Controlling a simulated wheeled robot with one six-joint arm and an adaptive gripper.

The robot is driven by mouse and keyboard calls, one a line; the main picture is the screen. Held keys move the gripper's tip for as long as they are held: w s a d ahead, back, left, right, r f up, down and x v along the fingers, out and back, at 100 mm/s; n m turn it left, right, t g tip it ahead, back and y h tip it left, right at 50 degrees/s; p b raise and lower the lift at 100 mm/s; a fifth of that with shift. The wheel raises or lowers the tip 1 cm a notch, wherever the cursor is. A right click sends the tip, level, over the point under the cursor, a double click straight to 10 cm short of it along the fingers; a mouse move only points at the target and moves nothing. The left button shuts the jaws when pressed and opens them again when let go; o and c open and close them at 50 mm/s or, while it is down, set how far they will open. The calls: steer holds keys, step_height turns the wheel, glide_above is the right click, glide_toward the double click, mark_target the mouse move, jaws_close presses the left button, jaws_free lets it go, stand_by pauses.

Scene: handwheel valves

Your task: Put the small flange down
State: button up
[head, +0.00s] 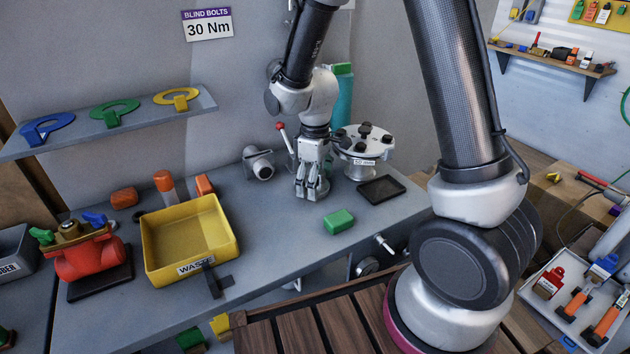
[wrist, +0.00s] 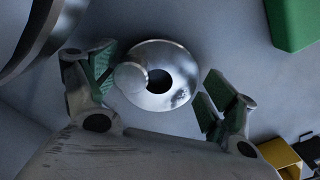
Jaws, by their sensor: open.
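The small flange (wrist: 188,68) is a round silver metal disc with a dark centre hole. In the wrist view it appears to lie on the grey bench top, between my gripper's spread fingers. My gripper (wrist: 156,86) is open, with green-padded fingertips on the left and right of the flange. Gaps show on both sides, though the left fingertip is close to the flange's rounded edge. In the head view my gripper (head: 312,188) points straight down, low over the bench. The flange cannot be made out there behind the fingers.
A green block (head: 339,221) lies in front of my gripper. A black tray (head: 382,190) and a bolted round flange on a stand (head: 362,148) are at the right. The yellow waste bin (head: 165,262) is at the left. A pipe stub (head: 259,164) stands behind.

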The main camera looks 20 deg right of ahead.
step_height(320, 180, up, 12)
steer(key=s+d+r+m+t, duration=0.2)
steer(key=s+d+r+m, duration=0.3)
steer(key=s, duration=0.5)
steer(key=s+d+r+m+t, duration=0.2)
steer(key=s+d+r+m, duration=0.2)
steer(key=s+d+r, duration=0.3)
steer(key=s+d, duration=0.3)
steer(key=shift+m, duration=0.4)
